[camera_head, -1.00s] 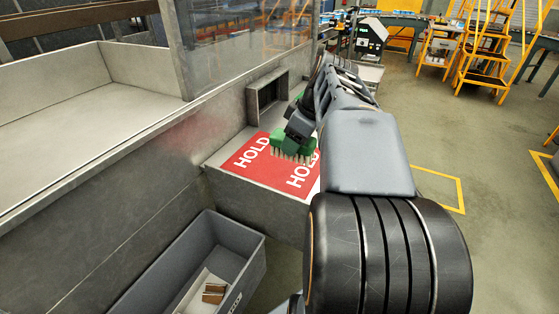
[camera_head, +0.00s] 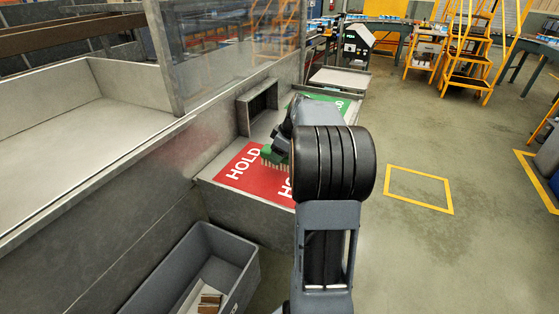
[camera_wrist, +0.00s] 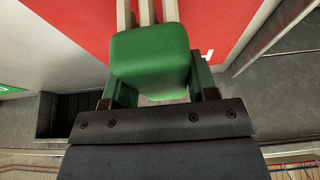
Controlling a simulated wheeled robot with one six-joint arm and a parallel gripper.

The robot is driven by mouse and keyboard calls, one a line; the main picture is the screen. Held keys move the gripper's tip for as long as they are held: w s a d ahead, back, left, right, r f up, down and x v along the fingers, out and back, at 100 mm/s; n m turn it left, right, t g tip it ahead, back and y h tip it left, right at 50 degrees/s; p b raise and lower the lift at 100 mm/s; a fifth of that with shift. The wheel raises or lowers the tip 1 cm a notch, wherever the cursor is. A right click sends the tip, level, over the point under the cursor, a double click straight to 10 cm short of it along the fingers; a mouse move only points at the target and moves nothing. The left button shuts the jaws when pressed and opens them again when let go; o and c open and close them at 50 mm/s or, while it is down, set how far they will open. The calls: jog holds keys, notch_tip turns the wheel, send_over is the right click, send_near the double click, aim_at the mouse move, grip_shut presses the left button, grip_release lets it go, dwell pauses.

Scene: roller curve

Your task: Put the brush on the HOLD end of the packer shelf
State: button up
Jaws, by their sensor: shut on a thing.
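The brush has a green block and pale bristles. In the wrist view the green block (camera_wrist: 150,62) sits between my gripper's fingers (camera_wrist: 160,92), with its bristles over the red surface. In the head view the brush (camera_head: 268,155) is over the red HOLD end (camera_head: 235,178) of the packer shelf, bristles down. My gripper (camera_head: 278,146) is shut on it, partly hidden behind my arm. I cannot tell whether the bristles touch the shelf. The second HOLD label is partly covered by my arm.
A green panel (camera_head: 338,103) marks the far end of the shelf. A grey bin (camera_head: 215,238) with cardboard pieces stands below in front. Open floor with a yellow outline (camera_head: 420,190) lies right.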

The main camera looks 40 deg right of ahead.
jog(key=shift+w+d+f, duration=0.1)
jog(key=shift+f, duration=1.5)
jog(key=shift+f, duration=0.1)
jog(key=shift+f, duration=0.15)
jog(key=o, duration=0.9)
